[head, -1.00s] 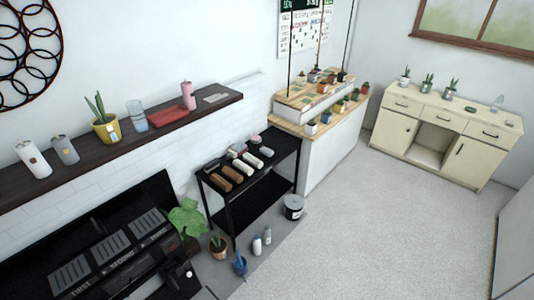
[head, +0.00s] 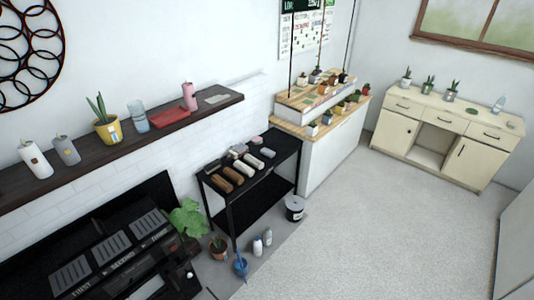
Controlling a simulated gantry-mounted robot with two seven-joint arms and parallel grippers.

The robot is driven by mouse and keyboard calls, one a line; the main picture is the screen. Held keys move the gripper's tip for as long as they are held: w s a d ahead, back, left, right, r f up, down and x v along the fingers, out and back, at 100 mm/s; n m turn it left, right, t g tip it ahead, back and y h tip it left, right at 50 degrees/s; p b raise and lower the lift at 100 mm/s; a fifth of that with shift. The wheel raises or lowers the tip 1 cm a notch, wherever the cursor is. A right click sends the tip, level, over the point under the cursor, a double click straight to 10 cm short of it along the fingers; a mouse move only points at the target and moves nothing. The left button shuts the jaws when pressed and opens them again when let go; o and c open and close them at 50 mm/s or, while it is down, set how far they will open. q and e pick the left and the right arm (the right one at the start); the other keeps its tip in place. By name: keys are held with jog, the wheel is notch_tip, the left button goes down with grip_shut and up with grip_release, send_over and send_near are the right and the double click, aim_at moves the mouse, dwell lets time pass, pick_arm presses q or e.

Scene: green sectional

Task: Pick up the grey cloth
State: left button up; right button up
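A small flat grey piece (head: 217,99) lies on the right end of the dark wall shelf. It may be the grey cloth, but it is too small to tell. No other clear grey cloth shows in the head view. Neither of my grippers is in view.
The dark wall shelf (head: 85,160) also holds candles, a potted plant, a glass and a red tray (head: 170,117). A black rack (head: 262,205) holds several rolled items. A wood-topped counter (head: 325,128) and a cream cabinet (head: 440,135) stand beyond. The grey floor (head: 385,225) is clear at right.

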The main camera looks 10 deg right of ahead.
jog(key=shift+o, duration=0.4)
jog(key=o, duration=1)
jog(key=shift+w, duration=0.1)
